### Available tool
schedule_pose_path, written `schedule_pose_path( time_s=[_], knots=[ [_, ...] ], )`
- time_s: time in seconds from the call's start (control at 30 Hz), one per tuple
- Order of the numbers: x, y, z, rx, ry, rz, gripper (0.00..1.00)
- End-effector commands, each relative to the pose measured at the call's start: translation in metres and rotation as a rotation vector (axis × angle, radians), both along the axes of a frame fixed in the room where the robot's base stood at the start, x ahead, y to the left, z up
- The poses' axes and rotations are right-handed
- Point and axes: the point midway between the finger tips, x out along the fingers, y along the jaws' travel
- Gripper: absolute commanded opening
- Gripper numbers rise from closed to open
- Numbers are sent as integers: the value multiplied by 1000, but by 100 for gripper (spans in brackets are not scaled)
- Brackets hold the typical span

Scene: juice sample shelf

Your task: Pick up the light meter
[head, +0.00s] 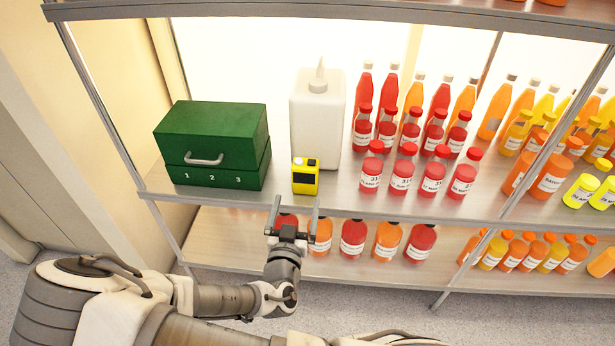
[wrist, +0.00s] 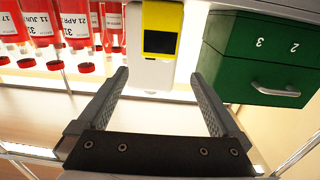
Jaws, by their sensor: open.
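The light meter is a small yellow device (head: 305,177) with a dark screen, upright near the front edge of the upper shelf board. In the wrist view the yellow meter (wrist: 160,32) shows at the top, beyond the fingertips and roughly between them. My gripper (head: 294,214) is in front of the shelf edge, just short of the meter, with its fingers spread and nothing between them. In the wrist view my gripper (wrist: 158,85) is open and empty.
A green box (head: 215,150) with a handle stands left of the meter. A white jug (head: 317,115) stands behind it. Red bottles (head: 372,165) stand to the right. More bottles (head: 352,238) stand on the board below. The shelf's front edge (head: 400,217) runs beneath the meter.

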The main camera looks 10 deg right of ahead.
Motion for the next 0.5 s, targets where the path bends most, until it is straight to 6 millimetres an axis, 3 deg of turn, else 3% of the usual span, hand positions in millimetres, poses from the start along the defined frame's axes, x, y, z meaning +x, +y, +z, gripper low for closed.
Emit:
schedule_pose_path(
  time_s=[0.17, 0.5],
  knots=[
    [18, -6, 0, -7, -13, 4, 100],
    [87, -31, -1, -5, -12, 3, 100]
  ],
)
